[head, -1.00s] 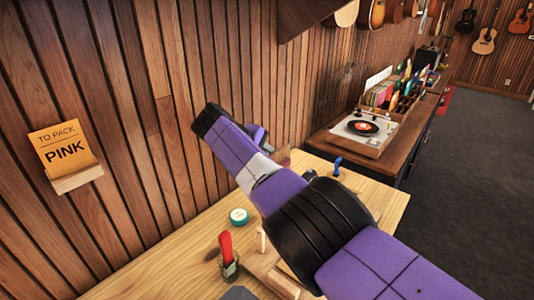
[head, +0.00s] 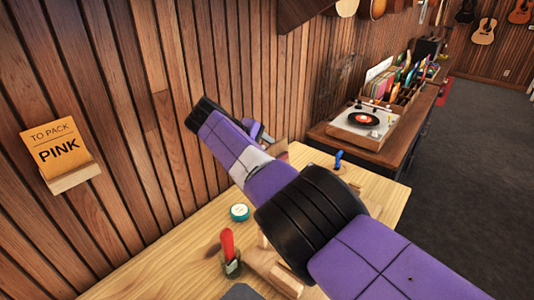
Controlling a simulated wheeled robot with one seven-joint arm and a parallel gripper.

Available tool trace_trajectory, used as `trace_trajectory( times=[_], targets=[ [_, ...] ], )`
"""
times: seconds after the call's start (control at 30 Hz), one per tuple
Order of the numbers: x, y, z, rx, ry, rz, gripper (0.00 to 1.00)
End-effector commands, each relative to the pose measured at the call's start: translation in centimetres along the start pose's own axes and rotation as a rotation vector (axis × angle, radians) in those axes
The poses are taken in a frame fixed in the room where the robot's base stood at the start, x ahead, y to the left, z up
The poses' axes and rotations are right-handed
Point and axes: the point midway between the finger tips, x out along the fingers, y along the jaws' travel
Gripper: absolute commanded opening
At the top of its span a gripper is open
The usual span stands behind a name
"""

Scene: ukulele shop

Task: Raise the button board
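I cannot make out the button board in the head view; my arm covers much of the bench. My purple and black arm crosses the picture from lower right to upper middle. A small brown piece (head: 276,149) shows just behind the arm near the wall, too hidden to identify. The wooden bench (head: 165,262) lies below the arm, against the slatted wall.
On the bench are a teal tin (head: 239,212), a red-handled tool in a jar (head: 229,250), a wooden block (head: 270,272) and a blue-handled item (head: 338,159). An orange "TO PACK PINK" card (head: 60,150) sits on the wall. A turntable (head: 362,120) stands beyond. Dark floor (head: 470,180) is clear at right.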

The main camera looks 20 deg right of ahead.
Motion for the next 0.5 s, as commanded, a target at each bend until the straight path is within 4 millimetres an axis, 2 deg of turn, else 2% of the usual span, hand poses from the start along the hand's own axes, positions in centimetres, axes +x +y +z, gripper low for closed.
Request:
trace_trajectory(
  times=[0.27, 0.5],
  targets=[
    [-0.7, 0.1, -0.1, 0.0, 0.002, 0.001, 0.5],
    [-3.9, 0.0, -0.2, 0.001, 0.004, 0.002, 0.5]
  ],
)
